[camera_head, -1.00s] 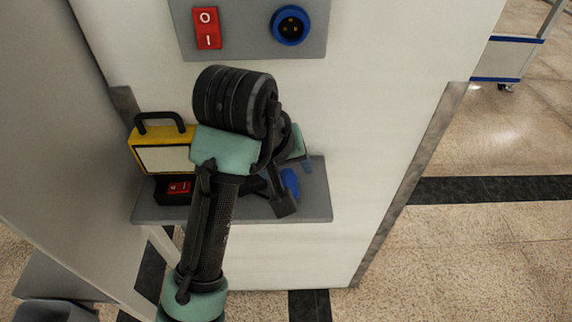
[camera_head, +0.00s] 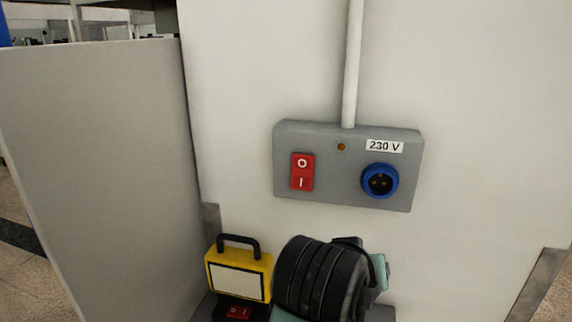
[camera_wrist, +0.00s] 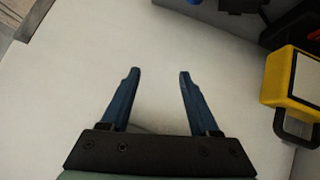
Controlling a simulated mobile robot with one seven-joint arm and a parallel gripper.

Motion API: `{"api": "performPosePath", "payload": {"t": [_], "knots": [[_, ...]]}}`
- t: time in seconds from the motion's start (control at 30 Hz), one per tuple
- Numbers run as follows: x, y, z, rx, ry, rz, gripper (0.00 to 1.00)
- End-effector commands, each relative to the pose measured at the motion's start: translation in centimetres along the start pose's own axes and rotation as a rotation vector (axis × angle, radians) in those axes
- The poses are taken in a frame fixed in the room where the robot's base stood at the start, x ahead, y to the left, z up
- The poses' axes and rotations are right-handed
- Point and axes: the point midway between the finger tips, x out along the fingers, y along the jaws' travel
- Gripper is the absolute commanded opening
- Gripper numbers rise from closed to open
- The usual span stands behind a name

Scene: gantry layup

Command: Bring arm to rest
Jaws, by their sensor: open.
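My gripper (camera_wrist: 158,75) shows in the wrist view with its two blue fingers apart and nothing between them. Pale wall surface lies behind the fingers. In the head view my arm is at the bottom centre, in front of the small shelf, and the gripper itself is not clearly visible there.
A grey 230 V box (camera_head: 345,192) with a red switch (camera_head: 302,172) and a blue socket (camera_head: 380,181) is on the white wall. A yellow lamp-like case (camera_head: 212,270) stands left of my arm, above a black box with a red switch (camera_head: 238,312). A grey panel (camera_head: 100,170) stands left.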

Motion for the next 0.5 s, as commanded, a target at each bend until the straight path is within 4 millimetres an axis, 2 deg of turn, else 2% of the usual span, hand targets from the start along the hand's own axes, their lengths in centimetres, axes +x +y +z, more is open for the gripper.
{"api": "performPosePath", "payload": {"t": [0.1, 0.2, 0.43, 0.5], "knots": [[-2.0, -1.3, -3.5, 0.027, 0.261, -0.044, 0.62], [-4.3, -3.4, -5.4, 0.059, 0.430, -0.130, 0.62], [-10.8, -8.8, -7.0, 0.163, 0.698, -0.398, 0.62], [-13.1, -7.7, -9.2, 0.186, 0.793, -0.391, 0.62]]}}
